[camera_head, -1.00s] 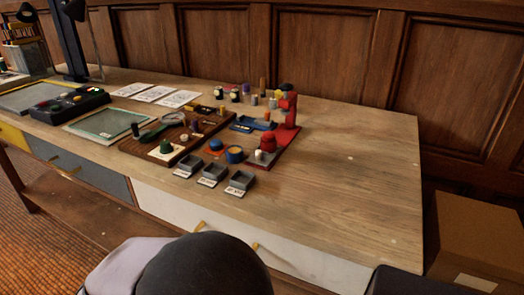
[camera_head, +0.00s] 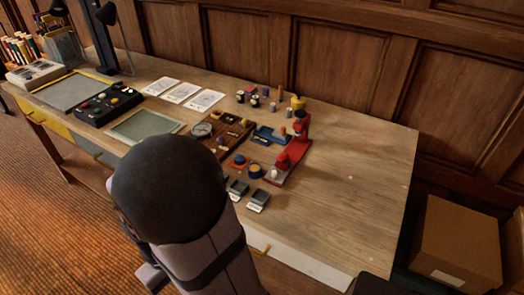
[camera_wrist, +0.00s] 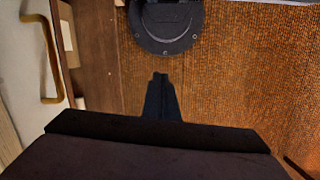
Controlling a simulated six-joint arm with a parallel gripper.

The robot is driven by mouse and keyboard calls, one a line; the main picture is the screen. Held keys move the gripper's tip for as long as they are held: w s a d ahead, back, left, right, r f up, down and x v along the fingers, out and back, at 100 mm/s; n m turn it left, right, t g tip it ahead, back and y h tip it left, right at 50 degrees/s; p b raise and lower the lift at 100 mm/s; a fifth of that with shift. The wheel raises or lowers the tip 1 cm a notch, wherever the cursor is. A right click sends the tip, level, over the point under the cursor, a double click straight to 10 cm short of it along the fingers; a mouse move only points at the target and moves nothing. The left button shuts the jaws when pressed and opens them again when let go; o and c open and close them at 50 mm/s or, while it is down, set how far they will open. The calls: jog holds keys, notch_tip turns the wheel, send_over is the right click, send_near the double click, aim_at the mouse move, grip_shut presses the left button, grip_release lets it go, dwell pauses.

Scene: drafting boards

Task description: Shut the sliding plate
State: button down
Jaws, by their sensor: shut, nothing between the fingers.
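I cannot tell for sure which thing is the sliding plate. A pale green framed panel (camera_head: 146,126) lies flat on the desk in the head view, left of a brown wooden tray (camera_head: 213,136) of small parts. My gripper (camera_wrist: 160,78) shows in the wrist view with its fingers together and empty, over the orange-brown floor. It touches nothing there. A white drawer front with a brass handle (camera_wrist: 52,70) stands at the left of that view. In the head view my own arm hides the gripper and part of the desk's front.
The wooden desk (camera_head: 360,170) is bare on its right. A red stand (camera_head: 290,155), small grey bins (camera_head: 258,200) and a blue tray (camera_head: 272,134) crowd its middle. A black button box (camera_head: 108,105) and white cards (camera_head: 182,91) lie farther left. A cardboard box (camera_head: 458,240) stands at right.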

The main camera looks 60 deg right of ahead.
aim_at(272, 176)
jog(key=d+r+n+g+h+p, duration=0.25)
jog(key=d+r+p, duration=0.55)
jog(key=r+p, duration=0.4)
jog(key=w+d+r+n+h, duration=0.1)
jog(key=d+r+n+h, duration=0.2)
jog(key=d+n, duration=0.3)
jog(key=w+d+r+n+h, duration=0.1)
jog(key=d+r+n+h, duration=0.2)
jog(key=d+n, duration=0.3)
jog(key=shift+w+d+r+b, duration=0.4)
jog(key=shift+d+r, duration=0.05)
jog(key=shift+d, duration=0.4)
jog(key=x, duration=0.9)
jog(key=shift+s+d+f, duration=0.2)
jog(key=shift+d+f, duration=0.05)
jog(key=shift+f, duration=0.05)
jog(key=d, duration=0.1)
jog(key=s+d, duration=0.1)
jog(key=d+p, duration=0.1)
jog(key=shift+s+d, duration=0.15)
jog(key=shift+s, duration=0.15)
jog(key=shift+d, duration=0.2)
